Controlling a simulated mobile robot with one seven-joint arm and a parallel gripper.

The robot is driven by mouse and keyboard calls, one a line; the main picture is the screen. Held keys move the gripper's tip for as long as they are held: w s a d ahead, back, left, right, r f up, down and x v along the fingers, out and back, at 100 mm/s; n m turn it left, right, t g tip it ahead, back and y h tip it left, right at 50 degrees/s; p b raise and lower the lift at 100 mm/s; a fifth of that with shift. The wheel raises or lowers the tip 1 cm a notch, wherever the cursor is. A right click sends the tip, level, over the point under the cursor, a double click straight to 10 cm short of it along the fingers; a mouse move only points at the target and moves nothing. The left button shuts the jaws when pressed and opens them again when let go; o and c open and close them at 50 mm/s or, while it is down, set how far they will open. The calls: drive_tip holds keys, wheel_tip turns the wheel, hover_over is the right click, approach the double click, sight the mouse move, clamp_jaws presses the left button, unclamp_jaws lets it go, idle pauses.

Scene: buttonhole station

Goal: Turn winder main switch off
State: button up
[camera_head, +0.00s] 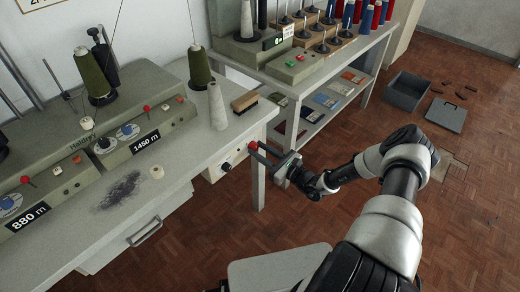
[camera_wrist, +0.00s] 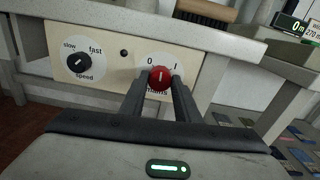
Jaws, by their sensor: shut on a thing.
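The winder main switch is a red round knob (camera_wrist: 159,77) with a pale pointer line, on a cream panel (camera_wrist: 110,62) under the bench top. The marks 0 and I stand above it, 0 to the left and I to the right. The line looks close to upright, between the two marks. My gripper (camera_wrist: 160,82) is shut on the knob, one finger on each side. In the head view the red knob (camera_head: 253,145) shows at the fingertips, at the bench's right front corner. The lettering below the knob is partly hidden by the fingers.
A black speed knob (camera_wrist: 79,63) sits left on the same panel. The bench (camera_head: 190,152) carries the winder (camera_head: 75,155), thread cones and a brush (camera_head: 244,103). A second table (camera_head: 300,70) stands behind. Open floor lies to the right, with a grey crate (camera_head: 406,90) farther back.

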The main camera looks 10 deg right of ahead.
drive_tip(key=n+p, duration=0.1)
drive_tip(key=n, duration=0.3)
drive_tip(key=shift+n, duration=0.3)
drive_tip(key=shift+n+p, duration=0.7)
drive_tip(key=shift+n, duration=1.1)
drive_tip(key=o, duration=1)
drive_tip(key=shift+o, duration=0.2)
drive_tip(key=shift+s, duration=0.1)
drive_tip(key=v, duration=1.7)
drive_tip(key=shift+s+p, duration=0.25)
drive_tip(key=shift+p, duration=0.2)
drive_tip(key=shift+r, duration=0.2)
